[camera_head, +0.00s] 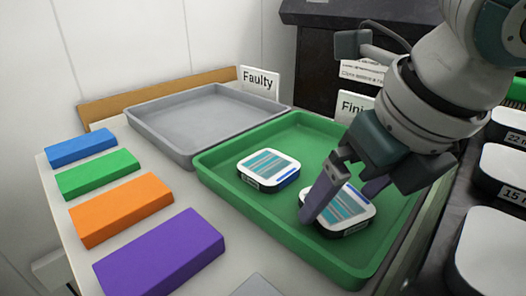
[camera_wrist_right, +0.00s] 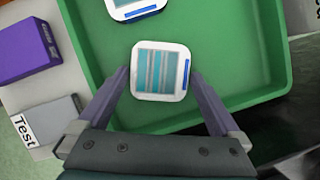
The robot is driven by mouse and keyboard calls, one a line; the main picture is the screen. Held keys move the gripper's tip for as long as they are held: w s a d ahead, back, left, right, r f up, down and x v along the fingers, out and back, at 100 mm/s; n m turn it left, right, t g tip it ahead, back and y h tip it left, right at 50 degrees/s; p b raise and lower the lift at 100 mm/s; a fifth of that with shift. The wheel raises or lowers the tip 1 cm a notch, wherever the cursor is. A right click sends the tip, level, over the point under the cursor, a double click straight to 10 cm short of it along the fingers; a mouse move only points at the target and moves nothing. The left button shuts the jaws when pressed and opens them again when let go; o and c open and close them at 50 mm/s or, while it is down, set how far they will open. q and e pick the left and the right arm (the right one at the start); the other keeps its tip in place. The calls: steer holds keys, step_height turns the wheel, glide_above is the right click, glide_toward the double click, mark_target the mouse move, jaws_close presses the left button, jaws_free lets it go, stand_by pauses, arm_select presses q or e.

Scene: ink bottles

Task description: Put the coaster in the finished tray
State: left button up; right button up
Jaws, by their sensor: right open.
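The green finished tray (camera_head: 290,235) stands on the light table, its sign partly hidden behind my right arm. Two white coasters with blue-striped tops lie in it. One coaster (camera_head: 268,169) lies left of centre. The other coaster (camera_head: 345,207) lies under my right gripper (camera_head: 345,200). In the right wrist view this coaster (camera_wrist_right: 161,70) is between the tips of my open right gripper (camera_wrist_right: 160,78), with its striped top facing up. The fingers stand on either side of it, and I cannot tell whether they touch it. My left gripper is not in view.
A grey empty tray (camera_head: 190,140) with a "Faulty" sign (camera_head: 258,82) adjoins the green tray. Blue (camera_head: 80,149), green (camera_head: 97,174), orange (camera_head: 121,208) and purple (camera_head: 160,255) blocks line the table's left side. White labelled items (camera_head: 500,170) stand at the right.

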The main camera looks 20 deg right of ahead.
steer(key=p+v, duration=0.6)
steer(key=v, duration=0.6)
